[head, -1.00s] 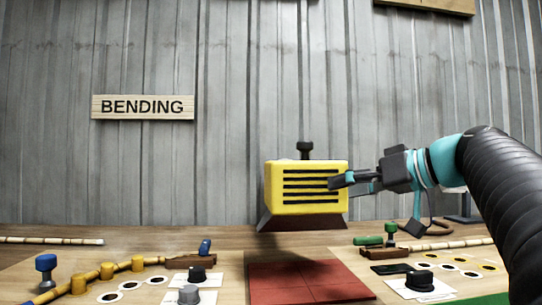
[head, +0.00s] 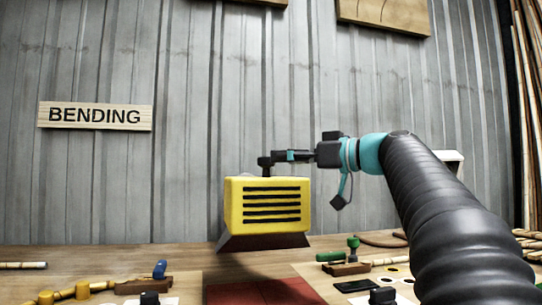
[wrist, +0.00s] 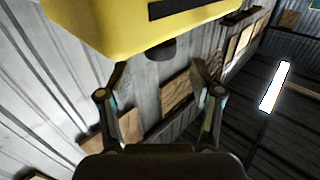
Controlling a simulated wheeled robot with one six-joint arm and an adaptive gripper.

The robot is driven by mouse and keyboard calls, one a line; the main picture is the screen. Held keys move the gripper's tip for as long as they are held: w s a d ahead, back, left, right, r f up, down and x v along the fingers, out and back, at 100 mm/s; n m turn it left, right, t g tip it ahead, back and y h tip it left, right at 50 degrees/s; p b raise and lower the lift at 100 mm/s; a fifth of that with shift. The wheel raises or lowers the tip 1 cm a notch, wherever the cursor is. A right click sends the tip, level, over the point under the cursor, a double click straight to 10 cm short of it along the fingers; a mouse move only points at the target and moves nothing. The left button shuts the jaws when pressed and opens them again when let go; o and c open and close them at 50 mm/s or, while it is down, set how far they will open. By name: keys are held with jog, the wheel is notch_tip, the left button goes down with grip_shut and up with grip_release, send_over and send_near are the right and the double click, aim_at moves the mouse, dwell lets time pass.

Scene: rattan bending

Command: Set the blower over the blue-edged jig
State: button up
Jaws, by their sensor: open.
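The blower (head: 268,203), a yellow box with black slots and a dark flared base, shows above the red mat; what holds it up is not visible. Its black top knob (head: 264,162) is beside my gripper (head: 280,156) in the head view. In the wrist view my gripper (wrist: 159,78) is open and empty. The knob (wrist: 162,50) shows just ahead of its fingertips, under the yellow body (wrist: 130,30). The jig with a blue handle (head: 160,269) and yellow blocks (head: 82,288) is at the lower left, cut off by the frame; its edge is hidden.
The red mat (head: 270,293) lies below the blower. A second jig with a green knob (head: 353,243) is at the lower right, beside a black slab (head: 356,286). A corrugated wall with a BENDING sign (head: 95,115) stands behind.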

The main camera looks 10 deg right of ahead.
jog(key=shift+x, duration=2.25)
grip_shut()
jog(key=shift+a, duration=0.1)
